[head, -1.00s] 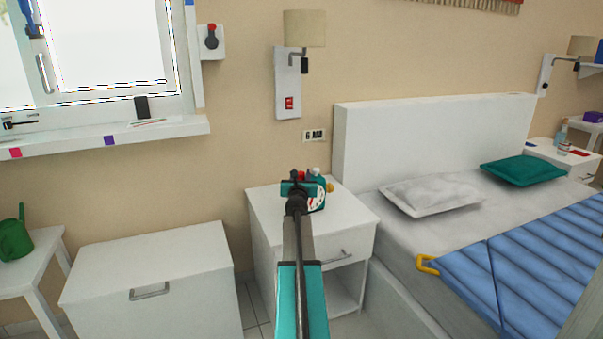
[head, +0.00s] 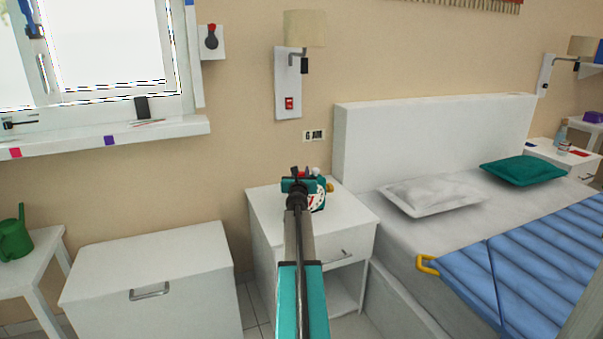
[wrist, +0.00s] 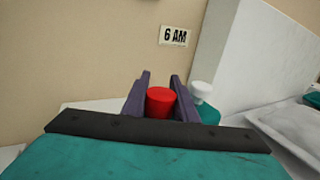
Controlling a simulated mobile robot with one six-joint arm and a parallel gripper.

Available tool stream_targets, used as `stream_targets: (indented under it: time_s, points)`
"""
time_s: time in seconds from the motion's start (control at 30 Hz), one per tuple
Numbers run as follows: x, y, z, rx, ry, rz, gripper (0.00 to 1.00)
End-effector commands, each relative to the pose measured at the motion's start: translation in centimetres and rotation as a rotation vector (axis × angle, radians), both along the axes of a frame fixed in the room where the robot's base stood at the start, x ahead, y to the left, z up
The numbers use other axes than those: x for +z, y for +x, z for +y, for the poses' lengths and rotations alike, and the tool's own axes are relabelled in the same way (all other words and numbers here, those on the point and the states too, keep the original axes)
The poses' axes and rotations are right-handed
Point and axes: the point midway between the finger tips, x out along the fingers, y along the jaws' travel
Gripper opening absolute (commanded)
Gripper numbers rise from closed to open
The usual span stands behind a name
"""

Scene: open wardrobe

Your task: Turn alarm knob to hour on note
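The alarm clock (head: 319,196) stands on the white bedside cabinet. It has a teal body and a pale dial, and my gripper partly covers it. The red knob (wrist: 160,102) is between my gripper's two dark fingers in the wrist view. Both fingers appear to press against its sides. My gripper (head: 299,172) is at the clock's upper left in the head view, shut on the red knob. A white knob (wrist: 201,89) is just right of the fingers in the wrist view. The note (head: 314,135) on the wall reads "6 AM", and it also shows in the wrist view (wrist: 173,36).
The bedside cabinet top (head: 347,213) is clear around the clock. The bed (head: 390,237) with its headboard (head: 430,135) is at the right. A wall lamp (head: 304,29) hangs above. A white chest (head: 150,270) stands at the left.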

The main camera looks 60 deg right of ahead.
Motion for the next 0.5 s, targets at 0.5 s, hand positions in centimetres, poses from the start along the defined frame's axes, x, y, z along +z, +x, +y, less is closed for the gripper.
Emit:
stream_targets:
  time_s: [0.5]
  points:
    - [-0.18,0.23,0.07,0.112,0.001,-0.001,0.03]
